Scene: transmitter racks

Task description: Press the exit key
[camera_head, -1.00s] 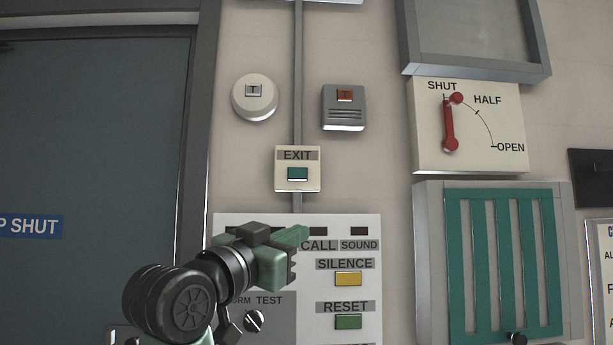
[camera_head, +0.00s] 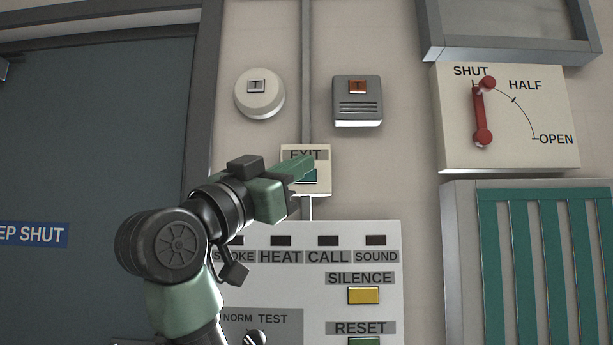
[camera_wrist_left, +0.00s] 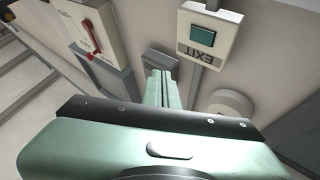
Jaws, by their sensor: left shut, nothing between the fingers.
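The exit key is a teal button (camera_head: 311,177) on a small cream plate (camera_head: 321,187) labelled EXIT, mounted on the wall. In the head view my left gripper (camera_head: 304,168) overlaps the plate and hides part of the label and button. The left wrist view shows the whole plate (camera_wrist_left: 224,35) upside down, with the teal button (camera_wrist_left: 203,36) uncovered. There the shut, empty fingers (camera_wrist_left: 162,88) point toward the wall, to one side of the plate and apart from it in the picture. I cannot tell the exact gap to the button. My right gripper is not in view.
An alarm panel (camera_head: 385,270) with SILENCE and RESET keys is below the plate. A round device (camera_head: 260,103) and a grey sounder box (camera_head: 357,110) are above. A red lever (camera_head: 479,115) is to the right; a door (camera_head: 90,150) is at left.

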